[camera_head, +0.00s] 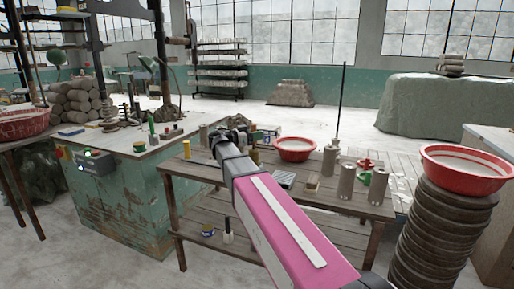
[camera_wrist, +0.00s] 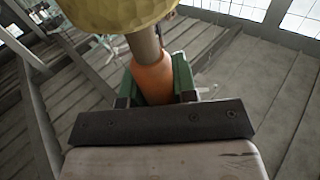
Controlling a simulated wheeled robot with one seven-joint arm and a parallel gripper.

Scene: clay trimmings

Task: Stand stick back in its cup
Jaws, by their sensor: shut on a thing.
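My gripper (camera_wrist: 155,88) is shut on the stick. The stick shows in the wrist view as an orange handle (camera_wrist: 153,76) between the green fingers, a grey-brown shaft (camera_wrist: 144,44) and a dimpled yellow head (camera_wrist: 118,12), cut off by the top edge. In the head view, my pink and grey arm reaches over the wooden slatted table, and its far end hides most of the gripper and the stick. Several grey cylinders (camera_head: 346,183) stand upright on the table's right part. I cannot tell which of them, if any, is the cup.
A red bowl (camera_head: 295,149) sits at the table's back. Red and green small things (camera_head: 366,165) lie near the cylinders. A green cabinet (camera_head: 130,192) stands at left. At right, another red bowl (camera_head: 465,168) tops a dark stack (camera_head: 440,230).

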